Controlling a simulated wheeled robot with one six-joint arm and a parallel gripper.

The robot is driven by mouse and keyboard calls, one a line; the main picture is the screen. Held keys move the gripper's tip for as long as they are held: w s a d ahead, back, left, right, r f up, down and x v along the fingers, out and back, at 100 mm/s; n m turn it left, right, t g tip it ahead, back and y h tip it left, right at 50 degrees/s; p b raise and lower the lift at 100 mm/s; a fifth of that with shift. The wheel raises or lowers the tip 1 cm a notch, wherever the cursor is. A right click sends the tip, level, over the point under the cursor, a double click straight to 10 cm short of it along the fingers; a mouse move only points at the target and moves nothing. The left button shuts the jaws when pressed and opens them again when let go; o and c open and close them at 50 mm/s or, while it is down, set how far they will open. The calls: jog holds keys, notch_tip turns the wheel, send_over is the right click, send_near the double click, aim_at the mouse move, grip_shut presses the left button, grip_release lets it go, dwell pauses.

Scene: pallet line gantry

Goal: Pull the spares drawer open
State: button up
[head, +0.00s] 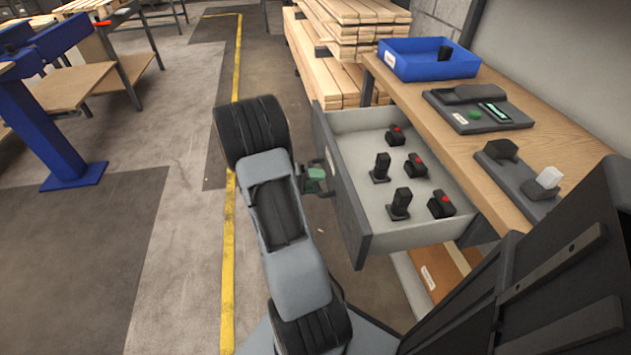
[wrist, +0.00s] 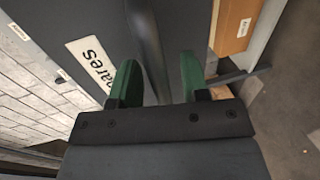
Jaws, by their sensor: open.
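The spares drawer (head: 345,200) is pulled well out from under the wooden bench, and its pale inside shows. In the wrist view its grey front (wrist: 60,22) fills the left and top, with a white label (wrist: 92,68) ending in "ares". A dark handle bar (wrist: 150,45) runs along that front. My gripper (head: 316,180) is at the outer side of the drawer front. In the wrist view my gripper's green fingers (wrist: 157,82) are open, one on each side of the bar, with gaps beside it. Whether either finger touches the bar I cannot tell.
Several black parts (head: 415,165), some with red tops, stand in the drawer. The bench (head: 440,130) holds a blue bin (head: 428,65) and dark devices. Stacked timber (head: 335,75) lies behind. Floor left of my arm is clear up to a blue post (head: 45,125).

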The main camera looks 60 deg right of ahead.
jog(key=shift+w, duration=0.1)
jog(key=p+v, duration=0.2)
jog(key=v, duration=1.1)
jog(key=shift+w+a, duration=0.2)
jog(key=shift+a, duration=0.1)
